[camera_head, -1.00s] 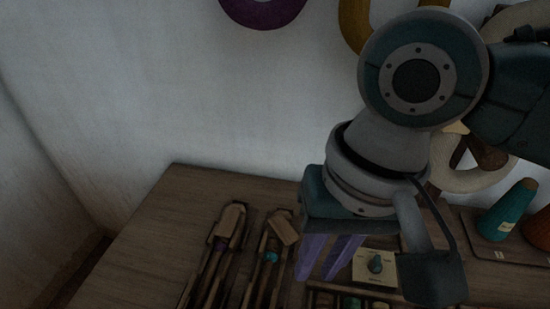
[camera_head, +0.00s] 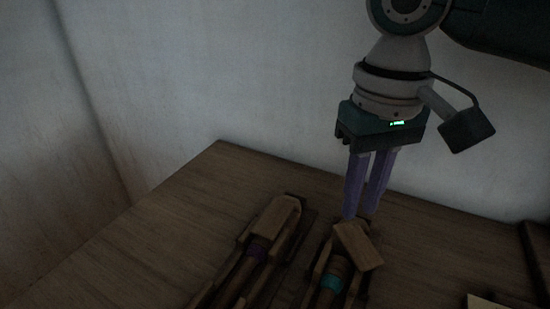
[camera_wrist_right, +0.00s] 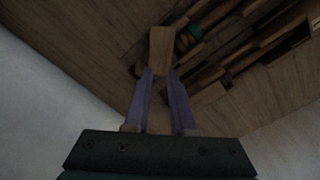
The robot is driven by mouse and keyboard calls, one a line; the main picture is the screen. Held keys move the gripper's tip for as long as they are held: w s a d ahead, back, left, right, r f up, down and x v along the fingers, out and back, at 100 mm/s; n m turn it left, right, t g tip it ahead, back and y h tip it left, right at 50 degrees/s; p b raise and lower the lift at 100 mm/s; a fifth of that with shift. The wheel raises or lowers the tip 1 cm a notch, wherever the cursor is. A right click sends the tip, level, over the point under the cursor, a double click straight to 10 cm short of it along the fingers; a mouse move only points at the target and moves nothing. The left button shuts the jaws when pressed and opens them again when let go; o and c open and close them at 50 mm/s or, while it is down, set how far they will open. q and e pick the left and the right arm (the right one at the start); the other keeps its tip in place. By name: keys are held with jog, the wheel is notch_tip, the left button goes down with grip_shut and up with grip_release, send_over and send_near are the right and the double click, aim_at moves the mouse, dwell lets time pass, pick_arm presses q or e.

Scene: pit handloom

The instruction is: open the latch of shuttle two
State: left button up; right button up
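Two wooden shuttles lie side by side on the table. The left one (camera_head: 243,268) has a purple band and a block latch (camera_head: 277,217) lined up with its body. The right one (camera_head: 333,282) has a teal band, and its block latch (camera_head: 358,246) sits at an angle across the end. I see no numbers on them. My right gripper (camera_head: 361,214) points down at the far end of the angled latch, its purple fingers apart. In the right wrist view, that latch (camera_wrist_right: 161,47) is at the fingertips (camera_wrist_right: 160,73); contact is unclear. My left gripper is out of view.
A pale card (camera_head: 485,301) and a dark-edged object show at the lower right.

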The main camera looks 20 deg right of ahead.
aim_at(352, 234)
notch_tip(352, 234, down, 6)
jog(key=shift+r+b, duration=0.2)
jog(key=shift+b, duration=0.75)
grip_shut()
